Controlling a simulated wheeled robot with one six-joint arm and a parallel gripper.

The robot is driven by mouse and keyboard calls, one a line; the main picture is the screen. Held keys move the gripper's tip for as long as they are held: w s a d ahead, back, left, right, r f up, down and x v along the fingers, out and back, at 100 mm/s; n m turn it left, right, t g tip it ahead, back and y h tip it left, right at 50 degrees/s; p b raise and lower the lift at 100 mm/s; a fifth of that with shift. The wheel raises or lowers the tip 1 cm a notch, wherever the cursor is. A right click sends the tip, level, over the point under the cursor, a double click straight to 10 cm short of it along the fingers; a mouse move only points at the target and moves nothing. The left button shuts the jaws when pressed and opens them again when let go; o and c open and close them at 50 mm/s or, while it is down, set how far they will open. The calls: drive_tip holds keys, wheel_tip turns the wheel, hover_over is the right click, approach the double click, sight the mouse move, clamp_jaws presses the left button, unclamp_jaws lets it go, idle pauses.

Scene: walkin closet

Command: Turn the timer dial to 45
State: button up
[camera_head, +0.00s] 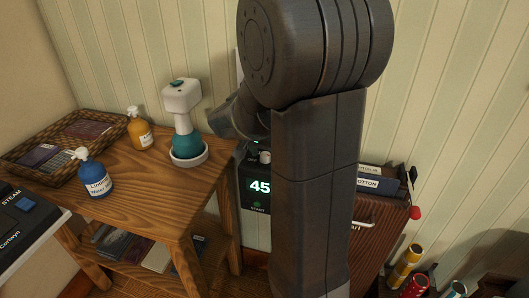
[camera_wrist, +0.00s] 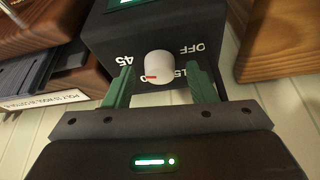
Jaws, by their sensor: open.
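My gripper (camera_wrist: 160,76) is open, with one green finger on each side of the dial. Small gaps seem to show; contact cannot be told. In the head view my arm hides the gripper.
A brown file box (camera_head: 380,225) stands at the right. In the wrist view wooden furniture (camera_wrist: 285,40) flanks the timer.

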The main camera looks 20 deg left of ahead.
drive_tip(key=p+v, duration=0.2)
drive_tip(key=v, duration=1.1)
drive_tip(key=shift+s+r, duration=0.15)
drive_tip(key=shift+r, duration=0.15)
drive_tip(key=b+x, duration=0.2)
drive_tip(key=x, duration=1.2)
drive_tip(key=shift+r, duration=0.1)
